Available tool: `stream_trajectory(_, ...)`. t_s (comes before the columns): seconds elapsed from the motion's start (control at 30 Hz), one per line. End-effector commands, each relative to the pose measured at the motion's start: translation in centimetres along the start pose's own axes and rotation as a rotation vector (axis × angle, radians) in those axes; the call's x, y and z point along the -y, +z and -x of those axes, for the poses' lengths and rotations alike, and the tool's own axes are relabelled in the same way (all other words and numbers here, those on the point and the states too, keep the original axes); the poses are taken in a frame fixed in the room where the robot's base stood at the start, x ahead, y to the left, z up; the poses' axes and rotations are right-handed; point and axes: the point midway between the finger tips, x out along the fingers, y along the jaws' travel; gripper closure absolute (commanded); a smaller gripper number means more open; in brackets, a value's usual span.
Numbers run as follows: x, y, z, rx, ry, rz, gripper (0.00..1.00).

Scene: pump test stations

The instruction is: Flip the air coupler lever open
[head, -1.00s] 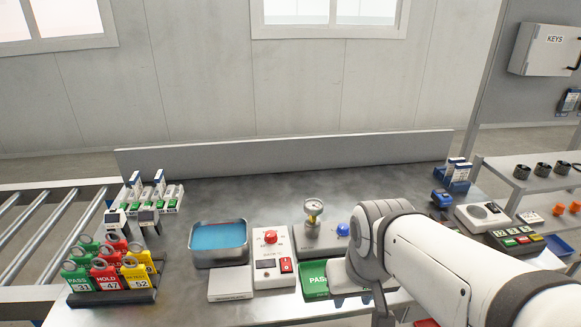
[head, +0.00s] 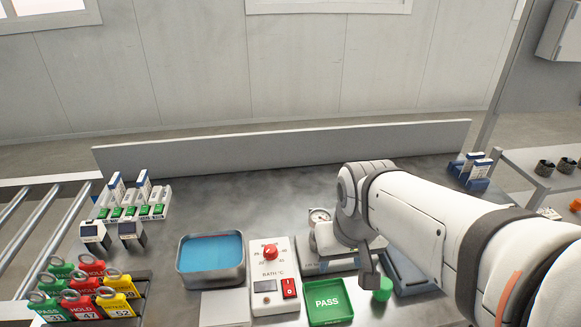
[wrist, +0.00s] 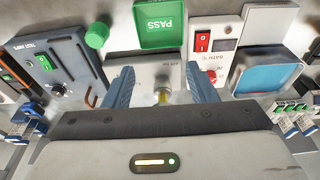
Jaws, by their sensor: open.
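A grey metal air block (head: 325,267) stands on the bench, with a round gauge (head: 319,216) at its back; my arm covers much of it. In the wrist view, which looks upside down, the block (wrist: 152,75) shows between my gripper's (wrist: 158,69) two blue fingers. The fingers are apart, with nothing held. A brass-coloured fitting (wrist: 163,97) shows between them, partly hidden by the gripper body. I cannot make out the coupler lever clearly in either view. Contact between fingers and block cannot be told.
A green PASS tray (head: 329,302) and a green knob (head: 383,290) lie in front of the block. A bath control box (head: 273,272) and a blue-filled basin (head: 211,253) stand to its left. A dark-faced test box (wrist: 57,62) is beside the block.

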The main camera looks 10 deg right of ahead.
Motion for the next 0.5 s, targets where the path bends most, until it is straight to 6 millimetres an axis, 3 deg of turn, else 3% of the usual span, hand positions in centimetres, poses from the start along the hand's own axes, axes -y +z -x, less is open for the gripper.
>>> stream_trajectory(0.27, -1.0, -9.6, -0.3, 0.089, -0.003, 0.006, 0.47)
stream_trajectory(0.5, -1.0, -18.0, -3.9, 0.166, -0.003, 0.003, 0.47)
